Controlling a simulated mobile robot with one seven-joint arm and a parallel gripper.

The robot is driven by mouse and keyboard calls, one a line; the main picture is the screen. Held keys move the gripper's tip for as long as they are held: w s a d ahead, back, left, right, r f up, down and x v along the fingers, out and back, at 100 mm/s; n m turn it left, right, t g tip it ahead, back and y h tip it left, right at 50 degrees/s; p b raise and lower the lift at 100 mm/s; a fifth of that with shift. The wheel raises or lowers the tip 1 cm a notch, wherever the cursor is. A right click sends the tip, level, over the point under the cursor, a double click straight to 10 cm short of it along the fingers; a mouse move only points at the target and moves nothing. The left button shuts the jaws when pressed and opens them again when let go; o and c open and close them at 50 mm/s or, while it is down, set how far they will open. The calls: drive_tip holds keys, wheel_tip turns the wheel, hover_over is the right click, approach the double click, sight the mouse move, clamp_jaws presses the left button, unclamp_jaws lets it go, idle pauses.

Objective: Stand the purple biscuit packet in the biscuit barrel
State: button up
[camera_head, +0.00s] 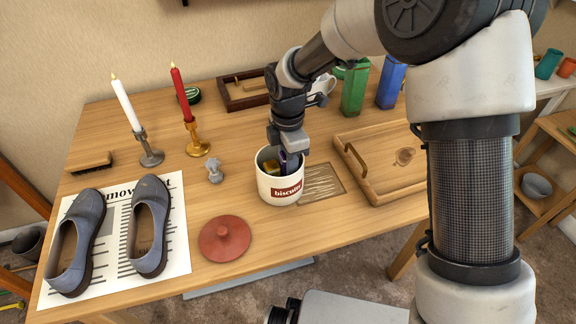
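The biscuit barrel (277,190) is a cream pot with a brown "biscuits" label, standing open near the middle of the table. My gripper (289,155) points down at its mouth, with its fingers at or inside the rim. A dark purple piece, seemingly the purple biscuit packet (283,161), shows right at the fingers inside the mouth. Whether the fingers grip it is too small to tell. A yellow item (271,166) shows beside it in the barrel. The barrel's red-brown lid (224,238) lies on the table in front and to the left.
Left are grey shoes (148,225) on a paper sheet, a white candle (125,103) and a red candle (181,93) in holders. A wooden tray (385,190) lies right of the barrel. Green (355,88) and blue (391,82) canisters and a white mug (321,87) stand behind.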

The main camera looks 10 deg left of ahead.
idle(0.3)
drive_tip(key=o, duration=1.2)
drive_tip(key=shift+c, duration=0.2)
drive_tip(key=shift+r, duration=0.1)
drive_tip(key=shift+r+p, duration=4.2)
drive_tip(key=shift+r, duration=0.75)
